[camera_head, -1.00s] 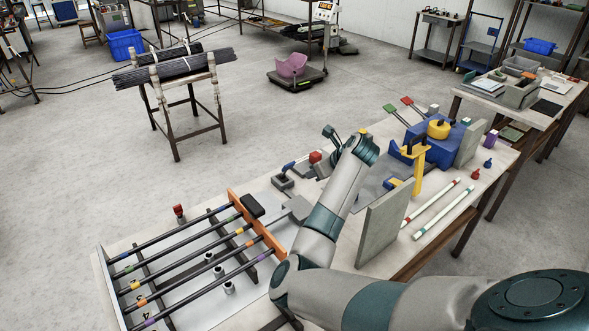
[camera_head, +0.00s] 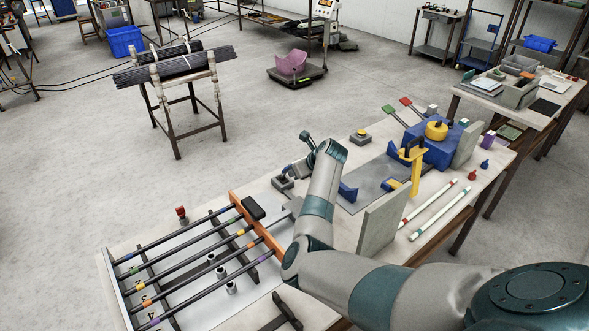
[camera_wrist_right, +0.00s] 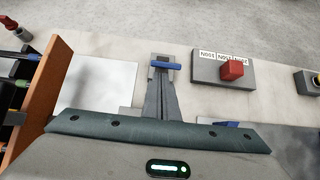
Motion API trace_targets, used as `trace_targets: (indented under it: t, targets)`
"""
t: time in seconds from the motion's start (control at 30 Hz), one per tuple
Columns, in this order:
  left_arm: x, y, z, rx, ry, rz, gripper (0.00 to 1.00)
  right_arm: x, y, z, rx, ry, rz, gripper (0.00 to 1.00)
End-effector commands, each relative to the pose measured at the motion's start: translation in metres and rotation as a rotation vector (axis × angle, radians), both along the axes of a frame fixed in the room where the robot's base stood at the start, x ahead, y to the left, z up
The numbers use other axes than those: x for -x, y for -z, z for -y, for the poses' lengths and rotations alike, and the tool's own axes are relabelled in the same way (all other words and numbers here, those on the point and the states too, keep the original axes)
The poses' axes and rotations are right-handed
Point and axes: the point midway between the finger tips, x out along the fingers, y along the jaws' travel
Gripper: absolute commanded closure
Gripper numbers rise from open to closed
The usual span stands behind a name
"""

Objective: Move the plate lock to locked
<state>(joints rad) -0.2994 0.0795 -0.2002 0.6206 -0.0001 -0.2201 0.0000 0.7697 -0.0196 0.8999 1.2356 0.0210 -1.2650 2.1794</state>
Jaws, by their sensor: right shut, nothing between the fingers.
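The small grey block with a blue handle, which I take to be the plate lock, sits at the table's far edge, right of the orange plate (camera_head: 257,227). In the head view its base (camera_head: 283,184) shows, and my right gripper (camera_head: 296,170) is over it. In the right wrist view the blue handle (camera_wrist_right: 164,66) lies crosswise at the tips of my shut, empty right fingers (camera_wrist_right: 162,88). Whether they touch cannot be told. The orange plate (camera_wrist_right: 38,95) stands at the left of that view. My left gripper is not in view.
Dark rods (camera_head: 190,260) run into the orange plate. A grey upright panel (camera_head: 384,220) stands right of my arm.

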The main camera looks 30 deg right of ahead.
Motion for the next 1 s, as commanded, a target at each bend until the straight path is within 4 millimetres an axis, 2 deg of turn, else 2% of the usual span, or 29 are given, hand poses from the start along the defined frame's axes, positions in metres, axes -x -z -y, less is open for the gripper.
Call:
trace_targets:
  t: [0.57, 1.0]
  targets:
    - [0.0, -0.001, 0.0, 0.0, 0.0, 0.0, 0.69, -0.004, -0.002, 0.0, 0.002, 0.0, -0.004, 1.0]
    - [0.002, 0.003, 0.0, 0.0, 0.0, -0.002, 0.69, -0.02, -0.007, 0.0, 0.006, 0.001, -0.063, 1.0]
